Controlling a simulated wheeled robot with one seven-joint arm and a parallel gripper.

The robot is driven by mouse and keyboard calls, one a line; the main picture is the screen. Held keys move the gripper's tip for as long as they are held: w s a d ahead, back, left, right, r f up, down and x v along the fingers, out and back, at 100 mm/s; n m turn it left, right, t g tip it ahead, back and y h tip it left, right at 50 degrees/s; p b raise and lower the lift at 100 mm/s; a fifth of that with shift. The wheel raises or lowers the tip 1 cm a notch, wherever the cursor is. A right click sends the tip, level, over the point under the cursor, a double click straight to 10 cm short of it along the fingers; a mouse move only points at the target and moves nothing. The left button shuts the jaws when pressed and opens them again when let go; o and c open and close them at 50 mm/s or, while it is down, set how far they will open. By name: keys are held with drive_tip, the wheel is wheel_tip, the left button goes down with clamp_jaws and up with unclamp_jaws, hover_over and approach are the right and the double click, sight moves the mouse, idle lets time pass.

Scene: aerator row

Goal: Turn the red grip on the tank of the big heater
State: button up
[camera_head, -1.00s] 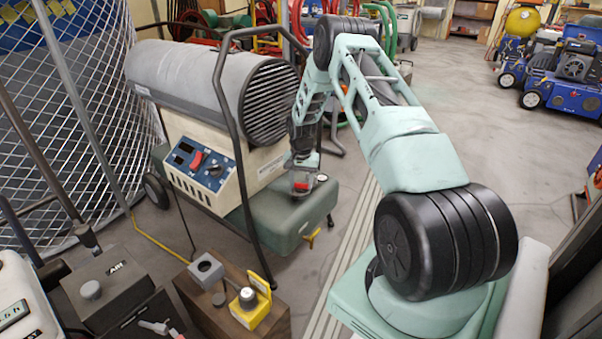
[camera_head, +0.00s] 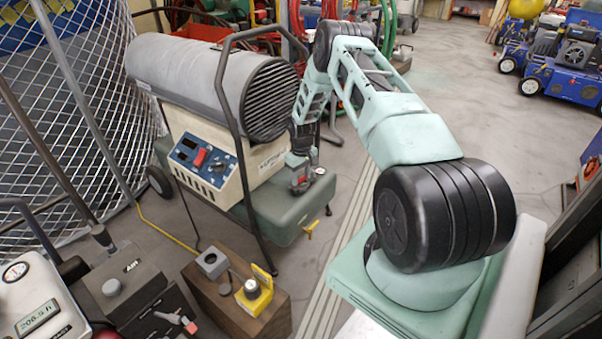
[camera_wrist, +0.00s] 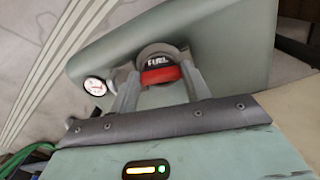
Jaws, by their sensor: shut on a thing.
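The big heater (camera_head: 215,85) has a grey barrel above a cream body and a green tank (camera_head: 265,212). In the wrist view the red grip (camera_wrist: 160,75) is a short bar across a round grey cap (camera_wrist: 155,54) marked FUEL, on the green tank (camera_wrist: 225,45). My gripper (camera_wrist: 158,85) has one grey finger on each side of the red grip and is shut on it. In the head view my gripper (camera_head: 299,182) is low at the right end of the tank, and the grip is mostly hidden there.
A round gauge (camera_wrist: 95,86) sits on the tank left of the cap. A dark tube frame (camera_head: 233,130) stands in front of the heater. A wooden block (camera_head: 225,300) with a yellow fitting (camera_head: 254,297) is nearer. Floor (camera_head: 460,120) to the right is clear.

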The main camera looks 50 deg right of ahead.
sight(301, 178)
drive_tip(key=shift+n+p, duration=0.35)
drive_tip(key=shift+n, duration=0.75)
drive_tip(key=o, duration=1)
wheel_tip(301, 178, up, 17)
drive_tip(key=p, duration=0.4)
drive_tip(key=shift+r, duration=0.2)
